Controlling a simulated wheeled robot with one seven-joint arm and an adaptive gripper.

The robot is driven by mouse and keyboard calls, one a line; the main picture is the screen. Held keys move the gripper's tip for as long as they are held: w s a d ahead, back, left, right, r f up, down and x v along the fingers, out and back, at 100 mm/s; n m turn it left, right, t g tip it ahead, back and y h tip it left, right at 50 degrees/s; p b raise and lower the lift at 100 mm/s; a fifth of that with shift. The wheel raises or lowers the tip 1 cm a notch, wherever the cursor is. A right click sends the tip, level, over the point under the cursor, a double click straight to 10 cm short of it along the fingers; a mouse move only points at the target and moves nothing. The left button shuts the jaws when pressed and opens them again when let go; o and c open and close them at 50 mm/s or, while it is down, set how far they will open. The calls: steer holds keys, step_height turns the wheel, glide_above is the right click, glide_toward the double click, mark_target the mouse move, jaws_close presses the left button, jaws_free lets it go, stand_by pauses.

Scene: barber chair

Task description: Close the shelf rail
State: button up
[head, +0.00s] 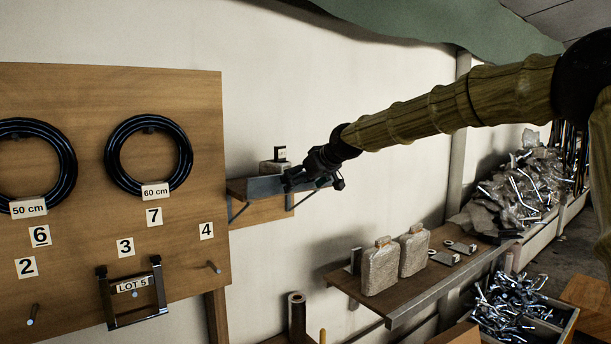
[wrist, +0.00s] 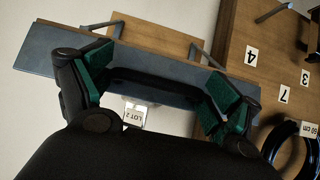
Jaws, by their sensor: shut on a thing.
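The shelf rail (head: 264,187) is a long grey-blue strip along the front of a small wooden wall shelf (head: 262,211), right of the pegboard. In the wrist view the rail (wrist: 50,58) runs across the picture, with the shelf's wood (wrist: 155,38) beyond it.
The wooden board (head: 85,230) with cable coils, number tags and pegs stands close on the left. A block with a LOT 2 tag (wrist: 134,115) is beside the rail. A lower shelf (head: 440,277) with wrapped packages lies to the right. Wall space between them is clear.

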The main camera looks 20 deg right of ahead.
steer(key=shift+w+r+g+h+p, duration=0.3)
steer(key=shift+r+g+p, duration=0.1)
steer(key=shift+g, duration=0.3)
steer(key=o, duration=0.6)
steer(key=shift+o, duration=0.6)
steer(key=shift+d+f, duration=0.1)
steer(key=shift+d, duration=0.05)
